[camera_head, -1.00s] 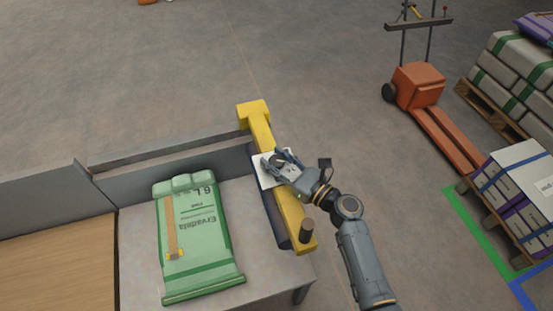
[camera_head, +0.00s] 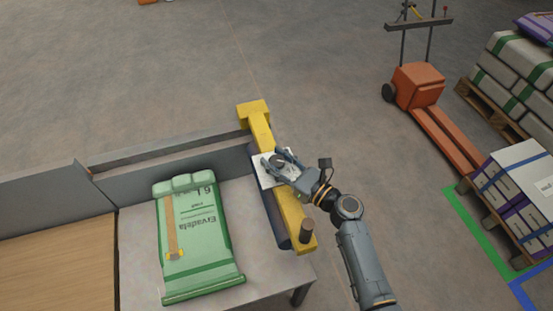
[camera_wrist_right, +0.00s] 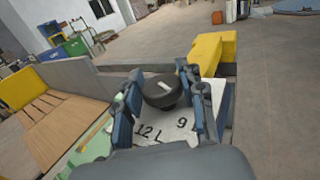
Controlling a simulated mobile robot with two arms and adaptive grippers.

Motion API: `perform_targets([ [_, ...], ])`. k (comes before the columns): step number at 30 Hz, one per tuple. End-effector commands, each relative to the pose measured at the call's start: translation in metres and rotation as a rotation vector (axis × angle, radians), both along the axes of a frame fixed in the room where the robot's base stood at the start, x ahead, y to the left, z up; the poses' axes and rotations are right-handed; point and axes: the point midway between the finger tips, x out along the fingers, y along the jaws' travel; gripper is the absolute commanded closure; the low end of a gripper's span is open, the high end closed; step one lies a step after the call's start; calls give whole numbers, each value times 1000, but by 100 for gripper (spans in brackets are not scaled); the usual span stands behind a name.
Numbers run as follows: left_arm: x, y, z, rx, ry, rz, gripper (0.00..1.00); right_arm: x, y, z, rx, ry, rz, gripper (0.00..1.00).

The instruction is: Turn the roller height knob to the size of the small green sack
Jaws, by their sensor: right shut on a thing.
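The roller height knob (camera_wrist_right: 162,91) is a dark round knob with a pale pointer mark, on a white dial plate (camera_wrist_right: 178,128). The plate reads "12 L" and "9" in the right wrist view; other marks are hidden. My right gripper (camera_head: 275,161) is shut on the knob, with one blue-padded finger on each side in the wrist view (camera_wrist_right: 162,98). The plate (camera_head: 266,174) sits on a yellow beam (camera_head: 293,212). The green sack (camera_head: 200,240) lies on the grey table left of the beam, its printing upside down, "6 L" at its far end. My left gripper is not in view.
A dark roller (camera_head: 268,195) runs along the beam's left side. A short brown post (camera_head: 307,229) stands at the beam's near end. Grey side walls (camera_head: 180,165) bound the table. An orange pallet jack (camera_head: 420,88) and loaded pallets stand at right, apart from the arm.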

Motion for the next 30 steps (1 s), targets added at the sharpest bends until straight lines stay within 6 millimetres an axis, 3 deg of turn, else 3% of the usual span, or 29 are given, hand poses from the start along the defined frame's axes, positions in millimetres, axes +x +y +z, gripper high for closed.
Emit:
perform_targets([
  [1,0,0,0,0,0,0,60,0,0,0,0,0,-1,59],
  [4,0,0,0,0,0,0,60,0,0,0,0,0,-1,38],
  [5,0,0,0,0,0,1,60,0,0,0,0,0,-1,37],
  [17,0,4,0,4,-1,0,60,-5,-6,0,-1,1,-1,37],
  [30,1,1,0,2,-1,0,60,-64,-70,-1,-2,2,-2,37],
])
